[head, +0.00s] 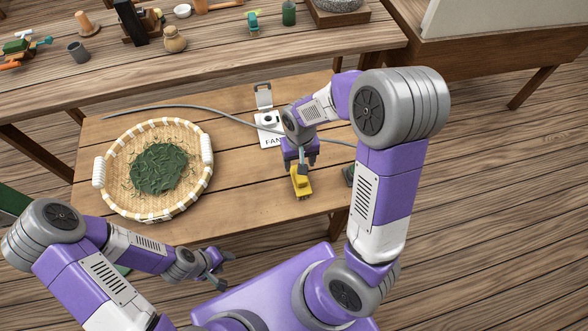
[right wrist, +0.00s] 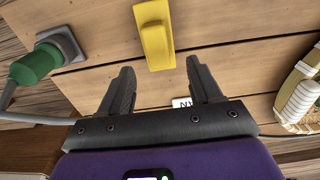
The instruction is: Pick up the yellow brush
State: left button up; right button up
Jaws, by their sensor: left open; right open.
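The yellow brush (head: 301,186) lies on the low wooden table, right of centre. It looks like a small yellow block in the right wrist view (right wrist: 154,35). My right gripper (head: 301,162) is open, right by the brush in the head view. In the right wrist view its two fingers (right wrist: 165,78) are apart with bare planks between them, and the brush shows beyond the fingertips, not between them. My left gripper (head: 222,269) is open and empty, low in the picture, in front of the table and away from the brush.
A round woven basket (head: 112,183) with green leaves (head: 160,168) stands on the left of the low table. A green plug (right wrist: 32,66) sits in a grey socket (right wrist: 62,43).

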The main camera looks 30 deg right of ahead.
aim_at(300, 179)
jog(key=f, duration=0.2)
jog(key=f+b, duration=0.1)
jog(key=f, duration=0.1)
jog(key=s+f+b, duration=0.1)
jog(key=f, duration=0.1)
jog(key=shift+f, duration=0.4)
jog(key=c, duration=1.1)
